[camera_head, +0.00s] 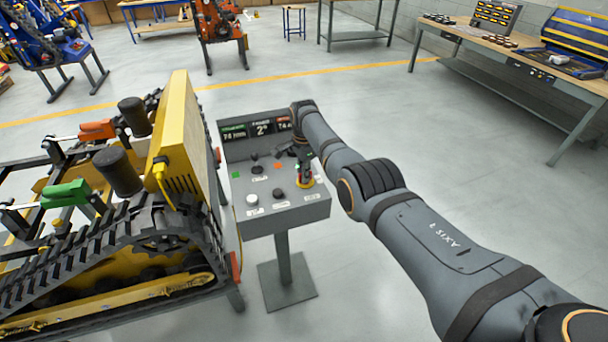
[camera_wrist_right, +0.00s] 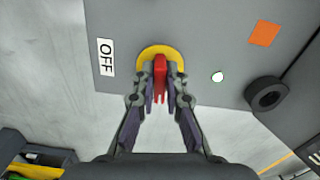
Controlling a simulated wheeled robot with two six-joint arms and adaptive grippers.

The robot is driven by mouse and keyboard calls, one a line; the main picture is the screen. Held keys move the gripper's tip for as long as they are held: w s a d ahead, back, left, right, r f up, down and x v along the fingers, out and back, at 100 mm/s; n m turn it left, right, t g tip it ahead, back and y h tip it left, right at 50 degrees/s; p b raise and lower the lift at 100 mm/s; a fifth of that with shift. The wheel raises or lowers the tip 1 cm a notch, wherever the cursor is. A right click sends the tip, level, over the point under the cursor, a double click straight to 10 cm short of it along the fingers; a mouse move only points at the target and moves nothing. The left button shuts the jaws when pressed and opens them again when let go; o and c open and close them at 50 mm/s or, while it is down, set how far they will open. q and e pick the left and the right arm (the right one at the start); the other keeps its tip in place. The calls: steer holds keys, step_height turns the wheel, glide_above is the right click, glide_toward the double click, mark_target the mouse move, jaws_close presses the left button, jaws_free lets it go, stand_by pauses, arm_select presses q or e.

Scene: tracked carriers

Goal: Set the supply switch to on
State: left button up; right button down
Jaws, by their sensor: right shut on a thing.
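The supply switch is a red handle (camera_wrist_right: 160,70) on a round yellow plate (camera_wrist_right: 149,51). It sits near the right edge of the grey sloped control panel (camera_head: 283,216), where its yellow plate (camera_head: 318,181) partly shows in the head view. An OFF label (camera_wrist_right: 106,57) is left of the plate in the wrist view; I see no ON label there. My right gripper (camera_wrist_right: 160,88) is shut on the red handle, a finger on each side. In the head view the right gripper (camera_head: 304,166) points down at the panel, partly hidden by its arm. My left gripper is out of view.
A white knob (camera_head: 252,199), black knobs (camera_head: 278,193) and a green square (camera_head: 236,175) share the panel. The yellow and black tracked carrier (camera_head: 180,130) stands close on the left. Open floor lies right of the panel; a workbench (camera_head: 540,75) is at the back right.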

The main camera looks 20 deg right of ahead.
steer(key=shift+m, duration=0.7)
steer(key=c, duration=1.4)
jaws_free()
step_height(320, 180, up, 12)
